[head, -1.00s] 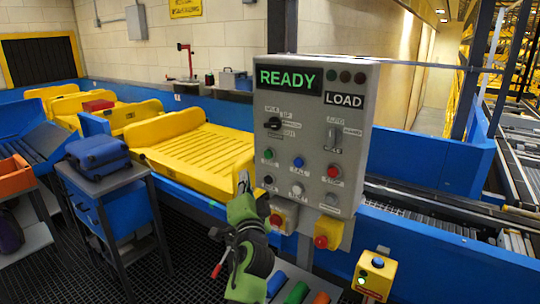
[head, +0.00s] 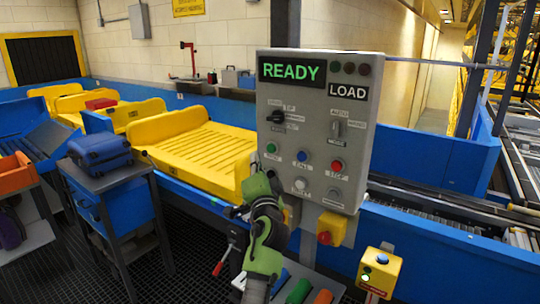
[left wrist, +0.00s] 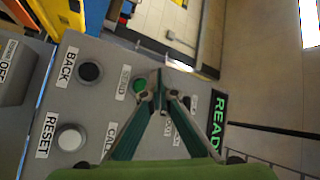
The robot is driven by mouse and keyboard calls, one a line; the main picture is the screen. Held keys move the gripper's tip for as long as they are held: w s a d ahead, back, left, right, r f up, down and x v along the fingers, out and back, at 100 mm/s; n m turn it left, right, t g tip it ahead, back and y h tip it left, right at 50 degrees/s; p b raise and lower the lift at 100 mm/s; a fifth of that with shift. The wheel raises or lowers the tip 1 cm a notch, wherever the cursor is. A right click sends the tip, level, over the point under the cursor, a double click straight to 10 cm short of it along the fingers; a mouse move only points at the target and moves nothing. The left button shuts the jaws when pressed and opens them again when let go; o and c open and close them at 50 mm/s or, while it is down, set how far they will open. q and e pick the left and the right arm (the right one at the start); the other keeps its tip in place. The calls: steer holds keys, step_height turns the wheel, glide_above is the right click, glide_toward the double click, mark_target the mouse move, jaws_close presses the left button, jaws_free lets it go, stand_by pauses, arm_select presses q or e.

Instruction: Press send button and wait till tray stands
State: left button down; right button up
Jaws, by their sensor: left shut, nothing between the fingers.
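The grey control panel (head: 315,140) stands upright, its display (head: 291,70) reading READY above a LOAD sign (head: 348,91). The green send button (head: 271,148) is at the left of the panel; it also shows in the left wrist view as a green button (left wrist: 139,86) beside a SEND label. My left gripper (left wrist: 158,88) is shut and empty, its tips close to the green button; contact cannot be told. In the head view my left gripper (head: 264,174) is just below that button, covering the black one. The yellow tray (head: 195,145) lies flat on the conveyor. My right gripper is not in view.
Other panel buttons sit close by: white RESET (left wrist: 71,138), black BACK (left wrist: 90,71), blue (head: 302,156) and red (head: 337,165). A red emergency knob (head: 325,237) is below. A blue suitcase (head: 100,152) rests on a stand at left. More yellow trays (head: 75,103) are behind.

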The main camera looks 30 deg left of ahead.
mark_target(271, 148)
arm_select(q)
steer(key=shift+w+d+b, duration=0.1)
steer(key=shift+w+b, duration=1)
steer(key=shift+w, duration=0.8)
steer(key=shift+w+b, duration=0.4)
steer(key=shift+b, duration=0.05)
steer(key=shift+w+d+r+b, duration=0.1)
steer(key=shift+w+b, duration=0.35)
steer(key=shift+b, duration=0.1)
stand_by(0.5)
stand_by(0.3)
steer(key=shift+s+p, duration=0.6)
steer(key=shift+s, duration=0.3)
